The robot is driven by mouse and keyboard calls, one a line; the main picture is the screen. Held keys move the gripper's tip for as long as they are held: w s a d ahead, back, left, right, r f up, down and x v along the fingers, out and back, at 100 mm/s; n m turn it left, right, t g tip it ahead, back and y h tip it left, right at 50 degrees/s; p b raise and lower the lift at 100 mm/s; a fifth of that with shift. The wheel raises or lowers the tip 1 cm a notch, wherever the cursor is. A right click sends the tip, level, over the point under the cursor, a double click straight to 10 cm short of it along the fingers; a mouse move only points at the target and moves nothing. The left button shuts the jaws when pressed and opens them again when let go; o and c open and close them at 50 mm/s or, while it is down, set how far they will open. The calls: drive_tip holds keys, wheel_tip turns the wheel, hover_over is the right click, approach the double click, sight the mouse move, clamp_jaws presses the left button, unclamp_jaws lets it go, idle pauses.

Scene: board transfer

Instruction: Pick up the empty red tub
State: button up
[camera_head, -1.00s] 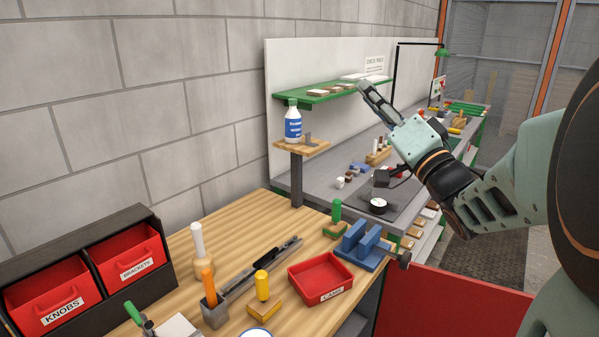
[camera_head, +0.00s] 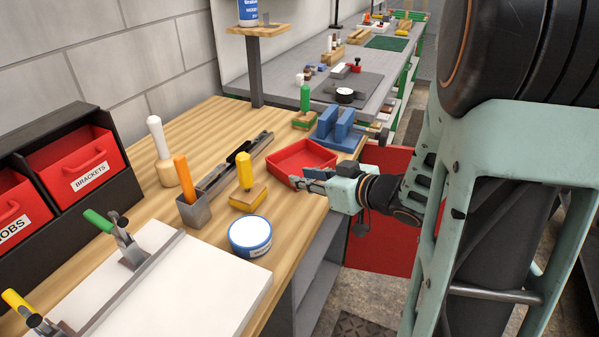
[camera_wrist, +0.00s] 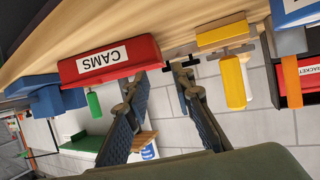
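The empty red tub (camera_head: 312,152) sits on the wooden bench near its right edge, in front of the blue block fixture. In the wrist view, which is turned upside down, the tub (camera_wrist: 110,60) shows its CAMS label. My gripper (camera_head: 303,182) is at the tub's near right side, about level with its label wall. In the wrist view my gripper (camera_wrist: 160,86) has its two fingers spread, with nothing between them. One finger lies close to the tub's wall; I cannot tell whether it touches.
A yellow-handled block (camera_head: 246,182), a round blue-and-white tin (camera_head: 250,236) and a grey rail (camera_head: 232,165) lie near the tub. The blue fixture (camera_head: 338,135) stands just behind it. Red bins (camera_head: 80,165) stand at left. A red panel (camera_head: 385,225) hangs below the bench edge.

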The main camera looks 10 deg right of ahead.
sight(280, 172)
drive_tip(key=b+x, duration=0.1)
drive_tip(key=x, duration=0.9)
drive_tip(key=shift+w+b, duration=0.15)
drive_tip(key=shift+b, duration=0.15)
drive_tip(key=shift+c, duration=0.4)
drive_tip(key=shift+r, duration=0.1)
clamp_jaws()
